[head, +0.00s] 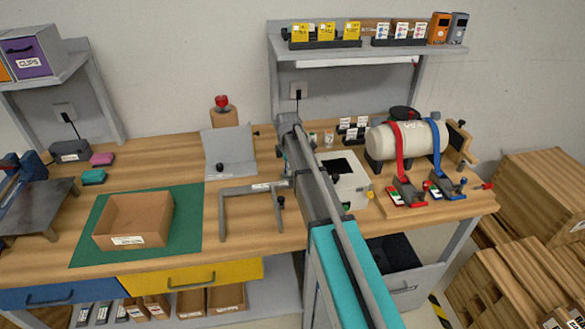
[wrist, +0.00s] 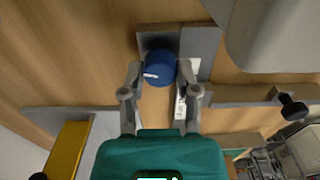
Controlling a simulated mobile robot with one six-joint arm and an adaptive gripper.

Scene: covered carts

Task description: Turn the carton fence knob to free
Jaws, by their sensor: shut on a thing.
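The carton fence (head: 238,190) is a grey angled bar with a white label, lying on the wooden bench right of the green mat in the head view. In the wrist view its grey bar (wrist: 203,43) runs beside a round blue knob (wrist: 161,66) on a dark grey plate (wrist: 150,40). The knob has a white mark near its lower left side; no position lettering is readable. My gripper (wrist: 161,73) is shut on the knob, with one finger on each side. In the head view my arm hides the knob and most of the gripper.
An open carton (head: 133,221) sits on the green mat (head: 188,216) to the left. A black knob (wrist: 293,108) is on the fence's far leg. A pale box (head: 345,180) stands just right of my arm. A grey panel (head: 229,150) stands behind the fence.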

